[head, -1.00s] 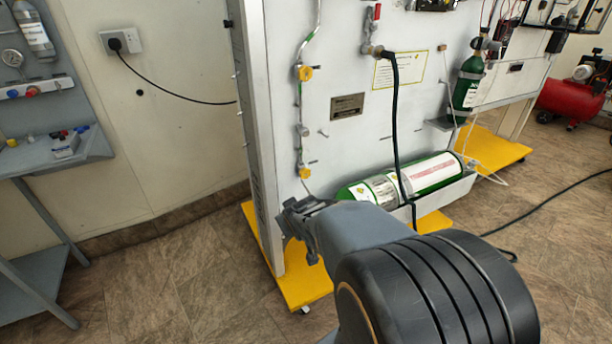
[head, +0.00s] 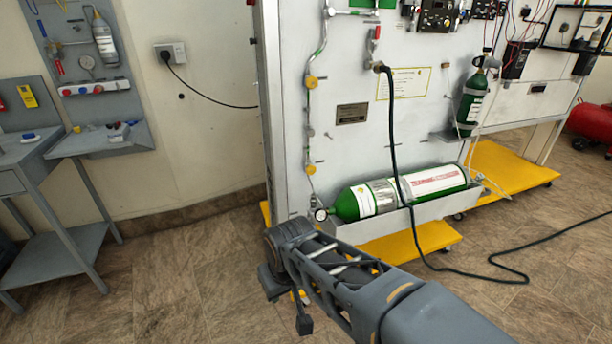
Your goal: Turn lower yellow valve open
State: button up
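The lower yellow valve (head: 310,169) is a small yellow knob on the thin pipe at the left edge of the white panel. A similar upper yellow valve (head: 311,82) sits above it on the same pipe. My gripper (head: 287,302) is below and slightly left of the lower valve, apart from it, and points down toward the floor. Its two dark fingers appear spread, with nothing seen between them. Whether the lower valve is open or shut cannot be told at this size.
A green oxygen cylinder (head: 408,193) lies in a tray right of the lower valve, with a round gauge (head: 320,214) at its left end. A black hose (head: 392,135) hangs in front of the panel. A grey side table (head: 75,146) stands left. Floor between is clear.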

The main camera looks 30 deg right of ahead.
aim_at(311, 170)
jog(key=u, duration=0.95)
jog(key=i, duration=1)
jog(key=z, duration=2.15)
